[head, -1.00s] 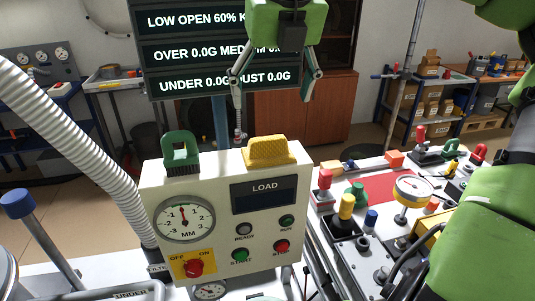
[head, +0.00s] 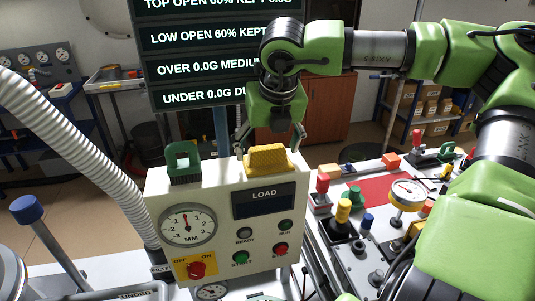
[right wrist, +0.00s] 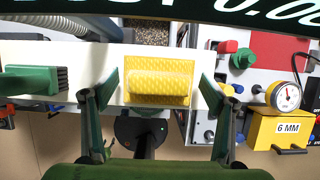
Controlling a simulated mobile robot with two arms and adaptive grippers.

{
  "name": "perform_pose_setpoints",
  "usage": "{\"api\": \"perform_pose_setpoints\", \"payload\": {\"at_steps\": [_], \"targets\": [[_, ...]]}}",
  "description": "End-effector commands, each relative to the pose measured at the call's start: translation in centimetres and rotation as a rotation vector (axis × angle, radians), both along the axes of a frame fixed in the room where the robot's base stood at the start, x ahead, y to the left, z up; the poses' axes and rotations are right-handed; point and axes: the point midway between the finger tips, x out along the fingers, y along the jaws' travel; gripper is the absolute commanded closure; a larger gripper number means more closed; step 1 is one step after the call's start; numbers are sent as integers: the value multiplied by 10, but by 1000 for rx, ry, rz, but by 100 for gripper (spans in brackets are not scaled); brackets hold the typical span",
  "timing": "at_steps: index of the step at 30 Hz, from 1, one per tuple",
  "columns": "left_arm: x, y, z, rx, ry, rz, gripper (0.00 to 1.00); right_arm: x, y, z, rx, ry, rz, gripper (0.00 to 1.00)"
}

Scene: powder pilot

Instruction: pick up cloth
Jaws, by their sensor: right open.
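The cloth (head: 268,158) is a folded, textured yellow piece with a raised ridge. It lies on top of the white control box, right of the green brush (head: 183,160). My right gripper (head: 270,141) is open just above and behind the cloth, pointing down. In the right wrist view, the cloth (right wrist: 158,82) lies between the two spread fingers of the gripper (right wrist: 160,92), with a gap on each side. The fingers do not appear to touch it. My left gripper is not in view.
The white control box (head: 215,262) carries a dial, a LOAD display and buttons. The green brush also shows in the right wrist view (right wrist: 32,80). A ribbed hose (head: 85,150) runs at left. Levers and a gauge (head: 408,194) crowd the panel at right. A dark screen (head: 200,65) hangs behind.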

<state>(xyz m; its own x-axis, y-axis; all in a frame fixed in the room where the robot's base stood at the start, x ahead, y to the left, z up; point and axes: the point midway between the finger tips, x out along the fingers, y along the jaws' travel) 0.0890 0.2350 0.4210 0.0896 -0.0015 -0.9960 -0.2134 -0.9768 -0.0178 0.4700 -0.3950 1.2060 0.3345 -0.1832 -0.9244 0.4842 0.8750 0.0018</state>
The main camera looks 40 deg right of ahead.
Motion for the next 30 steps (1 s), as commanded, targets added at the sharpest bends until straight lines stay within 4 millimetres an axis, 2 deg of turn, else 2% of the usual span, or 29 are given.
{"api": "perform_pose_setpoints", "payload": {"at_steps": [5,6,10,11,23,26,30], "targets": [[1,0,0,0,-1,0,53,0,0,-1,0,-1,0,22],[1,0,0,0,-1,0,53,0,0,-1,0,-1,0,28],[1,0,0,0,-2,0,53,0,0,-1,-1,-1,1,61],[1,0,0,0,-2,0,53,0,0,-1,-1,-1,1,64],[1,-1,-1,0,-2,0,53,1,0,3,-2,-1,0,64],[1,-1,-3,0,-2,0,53,1,0,10,-3,-2,1,64],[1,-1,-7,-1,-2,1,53,1,0,30,-4,-5,1,64]]}}
